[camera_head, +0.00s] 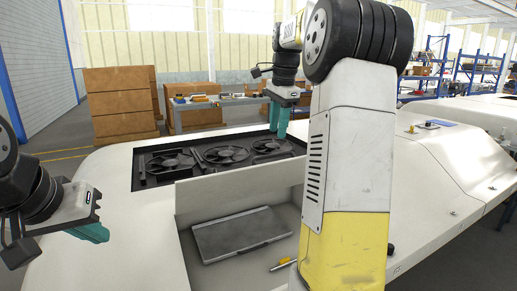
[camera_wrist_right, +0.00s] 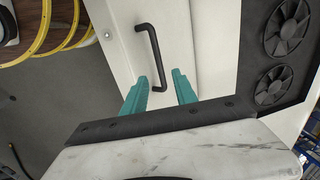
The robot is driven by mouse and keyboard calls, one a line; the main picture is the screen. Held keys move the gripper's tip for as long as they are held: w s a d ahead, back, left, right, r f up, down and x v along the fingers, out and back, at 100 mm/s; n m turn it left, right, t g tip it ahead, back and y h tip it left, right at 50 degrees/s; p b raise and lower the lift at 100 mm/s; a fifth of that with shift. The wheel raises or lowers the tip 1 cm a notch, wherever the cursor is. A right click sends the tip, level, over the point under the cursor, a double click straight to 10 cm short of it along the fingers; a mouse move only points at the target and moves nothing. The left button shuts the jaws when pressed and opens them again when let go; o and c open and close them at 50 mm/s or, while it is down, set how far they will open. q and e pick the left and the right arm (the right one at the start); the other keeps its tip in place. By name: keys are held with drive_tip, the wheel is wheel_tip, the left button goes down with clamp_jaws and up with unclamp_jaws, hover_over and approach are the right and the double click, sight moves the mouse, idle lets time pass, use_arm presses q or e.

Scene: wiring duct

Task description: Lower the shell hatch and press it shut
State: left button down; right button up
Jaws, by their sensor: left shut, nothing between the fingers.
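In the head view a white panel (camera_head: 240,190), which looks like the hatch, stands raised between a fan bay and an open compartment (camera_head: 190,258) in the white shell. In the right wrist view a black bar handle (camera_wrist_right: 153,55) sits on a white panel (camera_wrist_right: 180,30); I cannot tell if it is the same panel. My right gripper (camera_head: 279,130) is open and empty above the fan bay, its teal fingers pointing down; in the wrist view its fingertips (camera_wrist_right: 161,85) are near the handle, not around it. My left gripper (camera_head: 100,234) is shut and empty at the left, above the shell.
A dark fan bay (camera_head: 140,175) is recessed in the shell (camera_head: 130,245). A flat grey case (camera_head: 240,234) and a yellow tool (camera_head: 282,265) lie in the compartment. My right arm hides the compartment's right side. Cardboard boxes (camera_head: 118,105) and a bench stand behind.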

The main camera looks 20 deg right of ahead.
sight(276, 154)
drive_tip(key=f, duration=0.5)
drive_tip(key=w+f, duration=0.1)
drive_tip(key=f, duration=0.1)
drive_tip(key=shift+w+f, duration=0.1)
drive_tip(key=shift+f, duration=0.2)
clamp_jaws()
drive_tip(key=shift+r, duration=0.1)
idle(1.0)
